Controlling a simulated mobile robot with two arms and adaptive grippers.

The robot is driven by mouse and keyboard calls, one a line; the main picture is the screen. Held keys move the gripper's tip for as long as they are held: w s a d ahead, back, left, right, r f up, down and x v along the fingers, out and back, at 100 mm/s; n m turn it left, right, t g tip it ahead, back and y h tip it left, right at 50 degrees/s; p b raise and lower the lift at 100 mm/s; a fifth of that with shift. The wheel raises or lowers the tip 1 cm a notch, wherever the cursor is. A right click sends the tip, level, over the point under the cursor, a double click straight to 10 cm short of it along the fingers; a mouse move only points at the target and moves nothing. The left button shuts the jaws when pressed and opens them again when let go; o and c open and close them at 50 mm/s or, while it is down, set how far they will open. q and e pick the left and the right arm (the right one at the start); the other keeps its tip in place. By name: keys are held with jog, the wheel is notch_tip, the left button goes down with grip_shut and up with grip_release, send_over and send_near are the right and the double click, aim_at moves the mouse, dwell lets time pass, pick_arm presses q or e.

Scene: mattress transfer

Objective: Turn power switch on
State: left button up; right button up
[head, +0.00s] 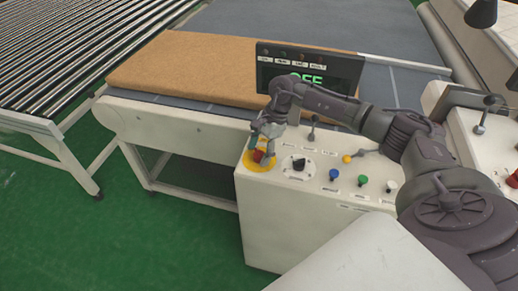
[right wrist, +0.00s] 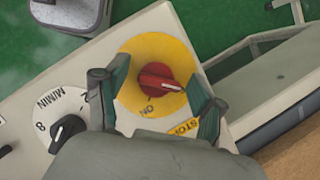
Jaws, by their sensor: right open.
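The power switch is a red rotary knob (right wrist: 157,78) on a round yellow plate (right wrist: 152,45) at the left end of the white control panel. A dark display (head: 270,72) shows green letters reading OFF, partly covered by my arm. My left gripper is out of view.
A black dial (head: 298,165) is close beside the switch. A brown mattress (head: 190,68) lies on the conveyor behind.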

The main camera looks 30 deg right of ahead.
jog(key=shift+c, duration=0.4)
jog(key=c, duration=1.1)
jog(key=m+t+b, duration=0.1)
jog(key=m, duration=0.1)
jog(key=m+b, duration=0.1)
jog(key=m, duration=0.1)
jog(key=shift+f+m+t+h, duration=0.15)
jog(key=shift+m+t+h, duration=0.25)
jog(key=m+t+h+b, duration=0.1)
jog(key=m+b, duration=0.2)
jog(key=m, duration=0.1)
jog(key=m+h+b, duration=0.1)
jog(key=m+b, duration=0.1)
jog(key=m, duration=0.1)
jog(key=m+t+b, duration=0.1)
jog(key=m+b, duration=0.1)
jog(key=shift+m+h, duration=0.4)
jog(key=shift+s+m+h+b, duration=0.1)
jog(key=shift+m+h+b, duration=0.6)
jog(key=shift+m+b, duration=0.65)
jog(key=shift+d+r+m, duration=0.1)
jog(key=shift+r+m, duration=0.1)
jog(key=shift+m, duration=0.25)
